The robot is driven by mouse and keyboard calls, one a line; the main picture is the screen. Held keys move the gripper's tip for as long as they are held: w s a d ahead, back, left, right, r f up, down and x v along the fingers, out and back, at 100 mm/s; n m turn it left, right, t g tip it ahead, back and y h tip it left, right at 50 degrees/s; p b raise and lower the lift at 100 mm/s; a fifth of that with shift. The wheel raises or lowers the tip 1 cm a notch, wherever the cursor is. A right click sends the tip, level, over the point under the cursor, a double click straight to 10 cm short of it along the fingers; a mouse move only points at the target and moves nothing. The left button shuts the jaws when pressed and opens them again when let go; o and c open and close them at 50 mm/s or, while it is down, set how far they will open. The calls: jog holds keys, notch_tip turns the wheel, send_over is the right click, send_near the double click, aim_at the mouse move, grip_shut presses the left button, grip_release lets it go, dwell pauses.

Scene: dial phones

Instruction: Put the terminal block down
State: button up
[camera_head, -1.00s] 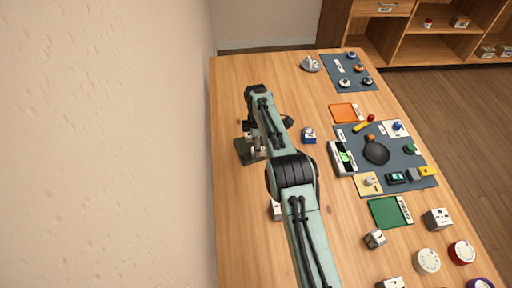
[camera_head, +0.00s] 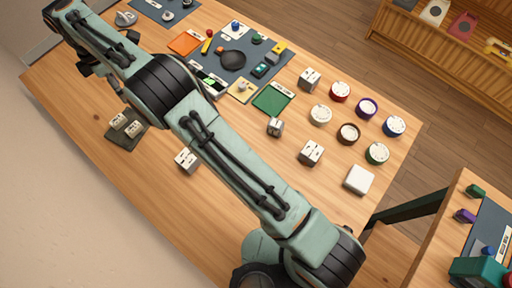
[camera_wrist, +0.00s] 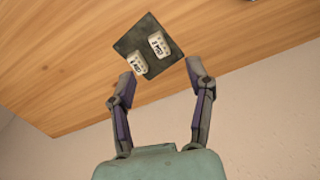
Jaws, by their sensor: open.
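Two small white blocks with printed labels sit on a dark square tray (camera_head: 122,143). In the wrist view one block (camera_wrist: 138,64) is at the tray's near left and the other (camera_wrist: 158,44) is nearer its middle. They also show in the head view, at the left (camera_head: 117,121) and right (camera_head: 134,129). The labels are too small to tell surely which is the terminal block. My gripper (camera_wrist: 161,70) is open and empty, its fingers spread, apart from the blocks. In the head view my arm partly hides it.
A white labelled block (camera_head: 186,160) stands right of the tray, close to my arm. Beyond my arm are a green mat (camera_head: 272,99), round dials, more labelled blocks and a blue-grey mat (camera_head: 236,82). Bare wood surrounds the dark tray.

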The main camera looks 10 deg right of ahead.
jog(key=s+d+r+m, duration=0.3)
jog(key=d+r+m, duration=0.3)
jog(key=d, duration=0.6)
jog(key=s+d+r+m, duration=0.3)
jog(key=d+r+m, duration=0.3)
jog(key=d, duration=0.5)
jog(key=s+d+f+m, duration=0.2)
jog(key=s+d+m, duration=0.3)
jog(key=s, duration=0.5)
jog(key=s+d+f+m, duration=0.2)
jog(key=s+d+m, duration=0.4)
jog(key=s, duration=0.3)
jog(key=shift+s+d+f+y, duration=0.3)
jog(key=shift+s+d+f, duration=0.1)
jog(key=shift+d, duration=0.2)
